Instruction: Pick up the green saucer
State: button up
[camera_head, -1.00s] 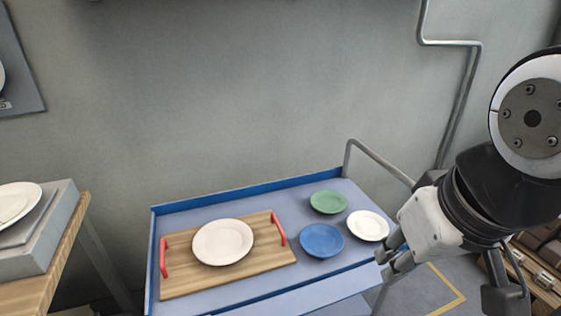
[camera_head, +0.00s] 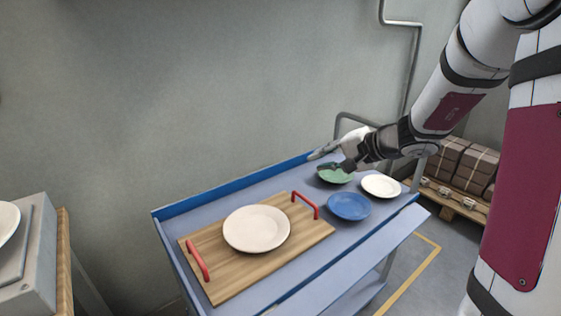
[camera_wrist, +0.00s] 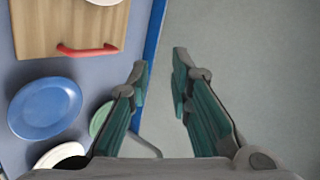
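The green saucer (camera_head: 336,175) lies on the blue cart top near its back right corner, partly hidden by my gripper. In the wrist view the green saucer (camera_wrist: 99,119) shows only as a sliver beside the left finger. My gripper (camera_head: 318,160) is above the saucer's area in the head view. In the wrist view my gripper (camera_wrist: 163,72) has its two fingers apart with nothing between them but the grey background past the cart edge. Contact with the saucer cannot be seen.
A blue saucer (camera_head: 349,206) and a white saucer (camera_head: 381,186) sit close to the green one. A wooden tray (camera_head: 222,273) with red handles holds a white plate (camera_head: 257,229). The cart (camera_head: 181,208) has a raised back edge, and a grey handle rail (camera_head: 340,118) stands at its right end.

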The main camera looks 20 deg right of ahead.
jog(key=w+d+f+m+t+h+b, duration=0.2)
jog(key=w+d+f+m, duration=0.2)
jog(key=d+f, duration=0.55)
jog(key=m+h+b, duration=0.1)
jog(key=m+h, duration=0.2)
send_near(346, 181)
jog(key=x, duration=0.3)
jog(key=shift+a+f+b, duration=0.15)
jog(key=shift+f+b, duration=0.15)
jog(key=shift+f, duration=0.15)
jog(key=shift+r+x, duration=0.1)
jog(key=shift+x, duration=1.35)
jog(key=shift+r+x, duration=0.15)
jog(key=shift+x, duration=1.3)
jog(key=shift+w, duration=0.1)
jog(key=shift+t, duration=0.3)
grip_shut()
